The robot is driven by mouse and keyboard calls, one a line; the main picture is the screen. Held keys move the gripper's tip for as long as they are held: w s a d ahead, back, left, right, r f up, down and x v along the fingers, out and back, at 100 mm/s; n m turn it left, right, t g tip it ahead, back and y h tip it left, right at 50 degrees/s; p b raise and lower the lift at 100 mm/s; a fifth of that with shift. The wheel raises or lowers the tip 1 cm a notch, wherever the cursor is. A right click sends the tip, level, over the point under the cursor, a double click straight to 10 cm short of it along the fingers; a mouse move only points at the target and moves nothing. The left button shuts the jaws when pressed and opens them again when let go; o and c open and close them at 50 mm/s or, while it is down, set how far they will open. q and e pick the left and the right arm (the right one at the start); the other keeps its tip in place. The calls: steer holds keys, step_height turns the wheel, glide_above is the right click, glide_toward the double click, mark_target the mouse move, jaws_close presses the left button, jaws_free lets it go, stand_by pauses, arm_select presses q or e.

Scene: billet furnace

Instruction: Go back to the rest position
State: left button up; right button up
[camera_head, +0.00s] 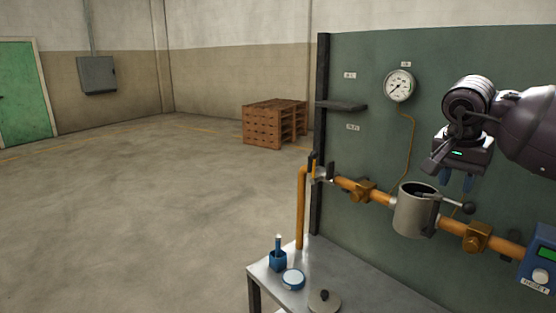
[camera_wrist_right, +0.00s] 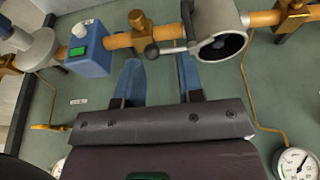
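My right gripper (camera_head: 457,182) hangs in the air in front of the green panel, above and to the right of the grey cylindrical pot on the pipe. In the right wrist view its two blue fingers (camera_wrist_right: 158,70) stand apart with nothing held between them. A lever with a dark ball knob (camera_head: 469,207) lies below the gripper in the head view; the knob also shows near the fingertips in the right wrist view (camera_wrist_right: 151,51). I cannot tell the exact distance between them. My left gripper is not in view.
The green panel (camera_head: 350,110) carries an orange pipe, the grey pot (camera_head: 409,218), a gauge (camera_head: 399,86), a small shelf (camera_head: 342,106) and a blue RESET box (camera_head: 541,262). Open floor lies left; pallets (camera_head: 265,125) stand behind.

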steer(key=a+r+m+t+y, duration=0.1)
steer(key=a+r+m+y, duration=0.3)
steer(key=a+m+y, duration=0.5)
steer(key=a+r+m+t+y, duration=0.25)
steer(key=a+m+y, duration=0.35)
steer(key=a+y, duration=0.75)
steer(key=s+d+f+n+t+h, duration=0.1)
steer(key=d+f+n+t+h, duration=0.3)
steer(key=f+n, duration=0.65)
steer(key=d+f+n+t+h, duration=0.2)
steer(key=f+n+t+h, duration=0.35)
steer(key=n, duration=0.75)
steer(key=s+d+f+n+t+h, duration=0.1)
steer(key=d+f+n+t+h, duration=0.3)
steer(key=f+n, duration=0.75)
steer(key=s+d+f+m+g+h, duration=0.2)
steer(key=s+f+m+g+h, duration=0.1)
steer(key=s+f, duration=0.9)
steer(key=s+d+f+m+g+h, duration=0.3)
steer(key=s+f+m, duration=0.3)
steer(key=s+f, duration=0.7)
steer(key=shift+s+f+g+h, duration=0.15)
steer(key=shift+s+g+h, duration=0.2)
steer(key=shift+g, duration=0.35)
